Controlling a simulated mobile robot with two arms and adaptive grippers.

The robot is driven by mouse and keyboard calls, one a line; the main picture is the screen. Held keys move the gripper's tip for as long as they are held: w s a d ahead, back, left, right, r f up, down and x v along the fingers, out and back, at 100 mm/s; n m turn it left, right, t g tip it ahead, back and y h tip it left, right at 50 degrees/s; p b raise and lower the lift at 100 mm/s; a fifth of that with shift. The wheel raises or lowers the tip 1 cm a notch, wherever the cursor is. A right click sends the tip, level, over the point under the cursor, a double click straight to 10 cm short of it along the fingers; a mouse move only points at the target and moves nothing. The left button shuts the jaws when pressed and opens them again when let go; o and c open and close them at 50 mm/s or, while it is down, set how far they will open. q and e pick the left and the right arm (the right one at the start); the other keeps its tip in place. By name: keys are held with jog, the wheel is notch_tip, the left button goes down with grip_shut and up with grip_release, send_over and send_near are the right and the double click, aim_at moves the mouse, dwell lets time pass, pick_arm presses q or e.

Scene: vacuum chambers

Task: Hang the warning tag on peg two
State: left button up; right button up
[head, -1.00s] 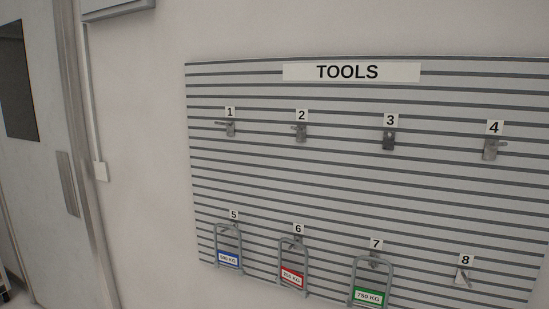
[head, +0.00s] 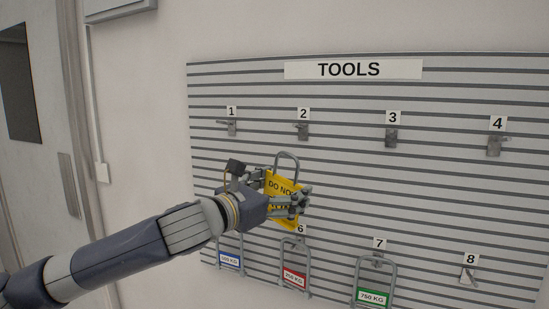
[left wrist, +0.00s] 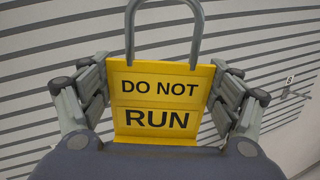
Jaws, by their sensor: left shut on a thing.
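The yellow warning tag (head: 283,186) reads "DO NOT RUN" and has a grey loop on top. It also shows upright in the left wrist view (left wrist: 160,102). My left gripper (head: 288,196) is shut on its sides, and the fingers also show on both sides in the left wrist view (left wrist: 163,88). The tag is in front of the board, with its loop below peg two (head: 302,131). Peg two is a small grey hook under the label 2, and it looks empty. The gap between loop and peg in depth is unclear. My right gripper is not in view.
The striped TOOLS board (head: 440,220) has several numbered pegs. Grey frames with blue (head: 230,259), red (head: 294,277) and green (head: 373,297) labels hang along the bottom. My left arm partly covers the peg 5 area. A door (head: 30,190) is at the left.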

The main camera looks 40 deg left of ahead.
aim_at(279, 154)
pick_arm(q)
jog(key=shift+y, duration=0.3)
jog(key=r+p, duration=0.2)
jog(key=a+r+p, duration=0.1)
jog(key=r+p, duration=0.1)
jog(key=r, duration=0.1)
jog(key=r+p, duration=0.2)
jog(key=shift+w+a+r+p, duration=0.2)
jog(key=shift+w+r+p, duration=0.1)
jog(key=shift+r, duration=0.05)
jog(key=shift+w+a+f+p, duration=0.15)
jog(key=shift+w+p, duration=0.75)
jog(key=shift+p, duration=0.5)
jog(key=shift+w+a+f+p, duration=0.1)
jog(key=shift+w+a+p, duration=0.1)
jog(key=shift+w+p, duration=0.95)
jog(key=shift+w+a+f+p, duration=0.15)
jog(key=shift+w+p, duration=0.45)
jog(key=shift+p, duration=1.05)
jog(key=shift+w+a+f+p, duration=0.15)
jog(key=shift+w+f+p, duration=0.3)
jog(key=shift+w, duration=0.2)
